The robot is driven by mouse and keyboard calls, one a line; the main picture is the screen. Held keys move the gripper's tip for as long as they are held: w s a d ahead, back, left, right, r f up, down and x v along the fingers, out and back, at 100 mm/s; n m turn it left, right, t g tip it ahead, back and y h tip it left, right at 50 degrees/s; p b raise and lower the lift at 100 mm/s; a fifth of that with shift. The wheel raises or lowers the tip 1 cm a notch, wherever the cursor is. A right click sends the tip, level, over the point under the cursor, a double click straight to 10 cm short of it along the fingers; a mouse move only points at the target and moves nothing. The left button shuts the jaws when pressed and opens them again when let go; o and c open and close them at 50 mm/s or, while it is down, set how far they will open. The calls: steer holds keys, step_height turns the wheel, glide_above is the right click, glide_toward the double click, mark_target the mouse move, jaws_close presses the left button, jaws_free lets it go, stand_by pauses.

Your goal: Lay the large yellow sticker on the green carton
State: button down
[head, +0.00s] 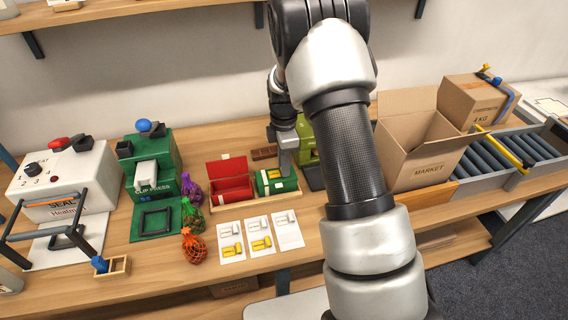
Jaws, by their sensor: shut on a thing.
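The green carton (264,188) stands in a shallow wooden tray in the middle of the bench, right of the red carton (232,189). My gripper (287,172) points down over the green carton, shut on a yellow sticker, taken to be the large yellow one. A bit of yellow (275,174) shows beside the fingertips at the carton's top. The fingers hide part of it, and I cannot tell whether it touches the carton.
Three sticker cards (260,239) lie in front; the right one shows no yellow. Netted chestnut bags (193,246), a green clip press (152,170) and a white sealer (62,183) stand left. An open market box (425,172) and roller conveyor (490,155) are right.

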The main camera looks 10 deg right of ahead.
stand_by(0.3)
steer(key=c, duration=1.5)
jaws_free()
steer(key=shift+c, duration=0.2)
step_height(320, 180, up, 7)
steer(key=p, duration=0.4)
